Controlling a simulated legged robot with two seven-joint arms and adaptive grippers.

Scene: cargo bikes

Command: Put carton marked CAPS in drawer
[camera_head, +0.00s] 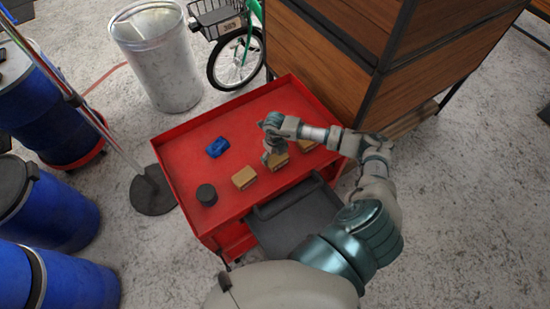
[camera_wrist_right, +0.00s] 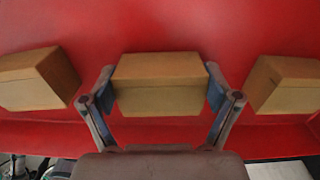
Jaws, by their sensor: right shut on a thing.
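Three small brown cartons stand in a row on the red cart top; no marking is readable on any of them. My right gripper (camera_head: 270,156) is shut on the middle carton (camera_head: 279,162). In the right wrist view this carton (camera_wrist_right: 160,72) sits between the two blue-padded fingers, against the red surface as far as I can tell. The left carton (camera_head: 244,178) and the right carton (camera_head: 308,145) stand apart on either side. The dark grey drawer (camera_head: 300,226) is pulled out at the cart's front, below the top. My left gripper is not in view.
The red cart (camera_head: 190,150) has a raised rim. A blue object (camera_head: 217,147) and a dark round tin (camera_head: 206,195) lie on its top. A wooden cabinet (camera_head: 315,65) stands right behind. Blue barrels (camera_head: 55,210) and a metal bin (camera_head: 160,60) stand left and behind.

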